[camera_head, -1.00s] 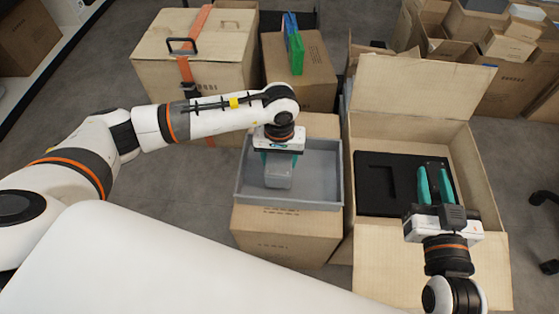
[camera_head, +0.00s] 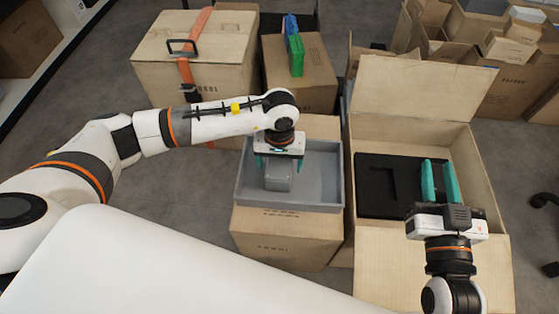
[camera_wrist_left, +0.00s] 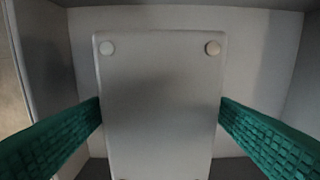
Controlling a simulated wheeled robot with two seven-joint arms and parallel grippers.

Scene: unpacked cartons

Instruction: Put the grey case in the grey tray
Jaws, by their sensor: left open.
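The grey case (camera_head: 278,178) is inside the grey tray (camera_head: 325,206), left of its middle. In the left wrist view the case (camera_wrist_left: 160,90) is a pale block with round feet at its corners, in front of the tray's walls. My left gripper (camera_head: 278,163) is open over it, with green fingers on both sides of the case. In the left wrist view the fingertips meet the case's edges; whether they touch cannot be told. My right gripper (camera_head: 439,181) is open and empty above the black foam insert (camera_head: 385,195) in the open carton.
The tray rests on a closed carton (camera_head: 280,240). The open carton (camera_head: 415,90) stands to its right with flaps raised. Behind are a strapped box (camera_head: 220,75) and a carton (camera_head: 315,85) with green and blue items (camera_head: 294,50). The tray's right part is clear.

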